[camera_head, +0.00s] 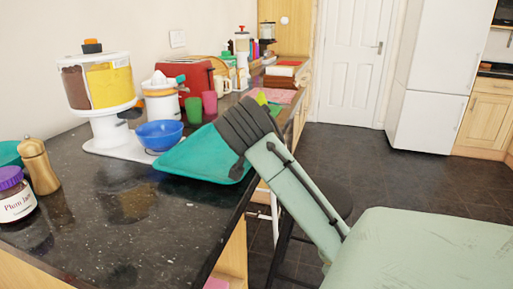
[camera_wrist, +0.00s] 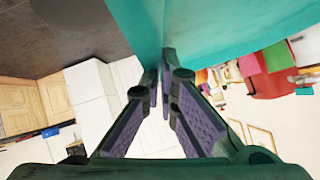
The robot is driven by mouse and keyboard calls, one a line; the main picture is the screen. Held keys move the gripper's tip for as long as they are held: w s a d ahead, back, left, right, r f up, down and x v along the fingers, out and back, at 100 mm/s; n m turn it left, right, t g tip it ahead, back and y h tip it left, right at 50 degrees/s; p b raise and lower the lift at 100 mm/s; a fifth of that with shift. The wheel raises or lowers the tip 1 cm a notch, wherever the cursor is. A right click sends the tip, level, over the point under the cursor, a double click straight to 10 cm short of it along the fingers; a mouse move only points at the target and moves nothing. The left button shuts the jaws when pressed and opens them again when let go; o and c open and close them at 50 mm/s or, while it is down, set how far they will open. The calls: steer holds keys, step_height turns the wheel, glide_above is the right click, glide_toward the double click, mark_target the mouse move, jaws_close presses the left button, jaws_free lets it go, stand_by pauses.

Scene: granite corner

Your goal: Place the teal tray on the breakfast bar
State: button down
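The teal tray (camera_head: 197,157) is at the right edge of the dark speckled counter (camera_head: 125,220), seemingly the breakfast bar. It looks tilted; I cannot tell whether its underside touches the counter. My gripper (camera_head: 238,160) reaches in from the right and is shut on the tray's near right side. In the wrist view the tray (camera_wrist: 240,22) fills the upper part, and the fingers (camera_wrist: 167,65) pinch its rim from both sides. The tray appears empty in the part that shows.
A blue bowl (camera_head: 159,135), cereal dispenser (camera_head: 107,110), green cup (camera_head: 193,110) and pink cup (camera_head: 210,103) stand behind the tray. A jam jar (camera_head: 16,197) and pepper mill (camera_head: 40,168) stand at left. The counter's front middle is clear. A dark stool (camera_head: 325,197) stands beside it.

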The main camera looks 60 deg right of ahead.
steer(key=shift+f+b, duration=0.4)
steer(key=shift+f, duration=0.1)
steer(key=c, duration=1.7)
jaws_free()
steer(key=shift+v, duration=6.05)
